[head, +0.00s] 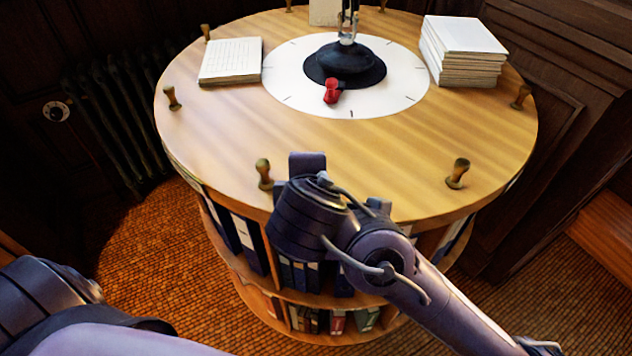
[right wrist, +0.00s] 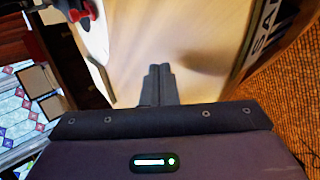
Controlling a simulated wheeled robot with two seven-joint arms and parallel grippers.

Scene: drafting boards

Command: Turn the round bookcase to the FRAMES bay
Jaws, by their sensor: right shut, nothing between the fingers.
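The round bookcase (head: 190,140) has a wooden top with several brass pegs round its rim. One near peg (head: 264,174) is just left of my right gripper (head: 307,163); another peg (head: 457,173) is farther right. My right gripper is shut and empty at the near edge of the top, its fingers (right wrist: 160,85) together over the wood. I cannot tell whether it touches the left peg. A red pointer (head: 332,90) lies on the white dial (head: 300,92). A partly cut-off label (right wrist: 265,30) begins "SA" in the right wrist view; no FRAMES label is readable. My left gripper is out of view.
A paper pad (head: 231,60) and a stack of paper (head: 464,50) lie on the top. A black lamp base (head: 346,60) stands mid-dial. Books (head: 250,245) fill the shelves. A radiator (head: 115,120) is at left, dark panelling at right, carpeted floor around.

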